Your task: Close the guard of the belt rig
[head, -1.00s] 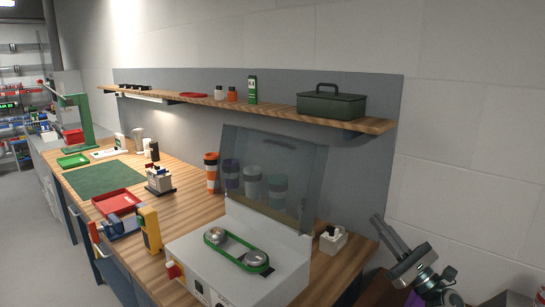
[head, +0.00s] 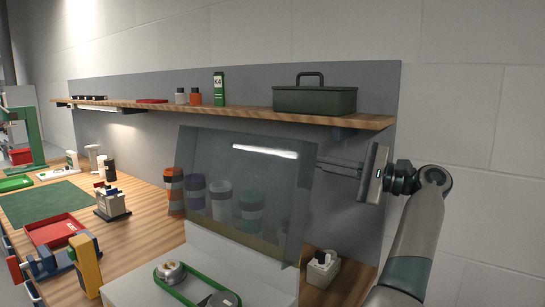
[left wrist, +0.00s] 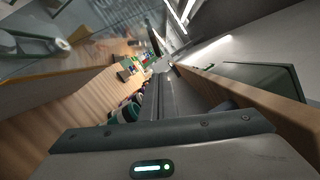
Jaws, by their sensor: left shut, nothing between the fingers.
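The belt rig (head: 150,292) is a pale box at the bottom of the head view, with a green belt (head: 180,291) around two metal pulleys. Its clear guard (head: 235,190) stands open, raised and leaning back. My left gripper (head: 322,160), on the arm entering at lower right, is shut and empty. It points left at the guard's upper right edge; its tips appear at or just behind that edge, and contact cannot be told. In the left wrist view the closed fingers (left wrist: 160,98) run between the guard side and the shelf. My right gripper is out of view.
A wooden shelf (head: 150,107) with a dark green toolbox (head: 315,100) runs along the wall above and behind the guard. Several cups, one orange (head: 174,190), stand behind the guard. A small pale holder (head: 322,268) is right of the rig. A red tray (head: 55,230) lies left.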

